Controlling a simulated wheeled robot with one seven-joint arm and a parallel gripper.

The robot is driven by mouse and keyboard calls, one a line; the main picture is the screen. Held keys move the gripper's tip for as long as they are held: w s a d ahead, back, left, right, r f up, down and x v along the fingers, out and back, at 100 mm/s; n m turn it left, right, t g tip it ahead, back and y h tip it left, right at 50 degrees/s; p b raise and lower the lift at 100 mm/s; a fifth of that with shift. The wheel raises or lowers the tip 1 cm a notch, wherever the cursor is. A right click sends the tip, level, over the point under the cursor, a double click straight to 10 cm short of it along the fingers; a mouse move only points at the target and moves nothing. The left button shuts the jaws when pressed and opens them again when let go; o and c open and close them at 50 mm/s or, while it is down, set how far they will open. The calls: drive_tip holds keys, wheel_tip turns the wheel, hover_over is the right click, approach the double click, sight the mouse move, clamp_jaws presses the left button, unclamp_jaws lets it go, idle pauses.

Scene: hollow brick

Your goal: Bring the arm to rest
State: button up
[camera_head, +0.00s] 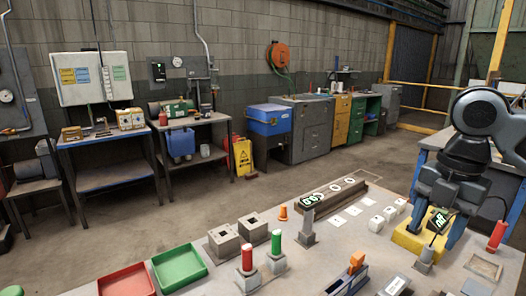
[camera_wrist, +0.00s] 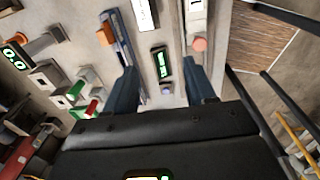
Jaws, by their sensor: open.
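My gripper (camera_head: 431,238) hangs at the right end of the workbench (camera_head: 330,237), with its blue fingers pointing down. It is open; in the wrist view its fingers (camera_wrist: 162,72) stand apart with nothing visibly held. A yellow block (camera_head: 410,243) shows behind and beside the fingers. A small device with a green display (camera_head: 438,219) appears between the fingers, and a green display (camera_wrist: 162,64) also shows there in the wrist view. I cannot tell the exact gap below the fingertips. Two grey hollow blocks (camera_head: 223,243) stand on the bench, away from my gripper.
Red (camera_head: 127,281) and green (camera_head: 180,267) trays lie at the bench's left. Red-topped (camera_head: 247,258) and green-topped (camera_head: 276,243) posts stand near the front. A blue holder with an orange part (camera_head: 350,278) and a red cylinder (camera_head: 496,236) are near my gripper.

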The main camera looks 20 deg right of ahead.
drive_tip(key=w+a+f+m+t+y, duration=0.1)
drive_tip(key=w+a+m+t+y, duration=0.2)
drive_tip(key=a, duration=0.7)
drive_tip(key=w+a+f+m+t+y, duration=0.1)
drive_tip(key=w+a+m+t+y, duration=0.1)
drive_tip(key=a+m+t, duration=0.6)
drive_tip(key=w+a+f+m+t+y, duration=0.1)
drive_tip(key=w+a+m+t+y, duration=0.15)
drive_tip(key=a, duration=0.95)
drive_tip(key=s+d+f+m+t+h, duration=0.1)
drive_tip(key=s+f+m+h, duration=0.2)
drive_tip(key=s+f+m, duration=0.45)
drive_tip(key=s+d+f+m+h, duration=0.2)
drive_tip(key=s+f+h, duration=0.2)
drive_tip(key=s, duration=0.7)
drive_tip(key=s+d+r+n, duration=0.1)
drive_tip(key=s+d, duration=0.3)
drive_tip(key=s, duration=0.6)
drive_tip(key=s+d+r, duration=0.1)
drive_tip(key=s+d, duration=0.2)
drive_tip(key=s, duration=0.8)
wheel_tip(320, 180, down, 10)
drive_tip(key=b, duration=1)
drive_tip(key=shift+w+d+r+h, duration=0.15)
drive_tip(key=shift+w+d+h, duration=0.05)
drive_tip(key=shift+h, duration=0.25)
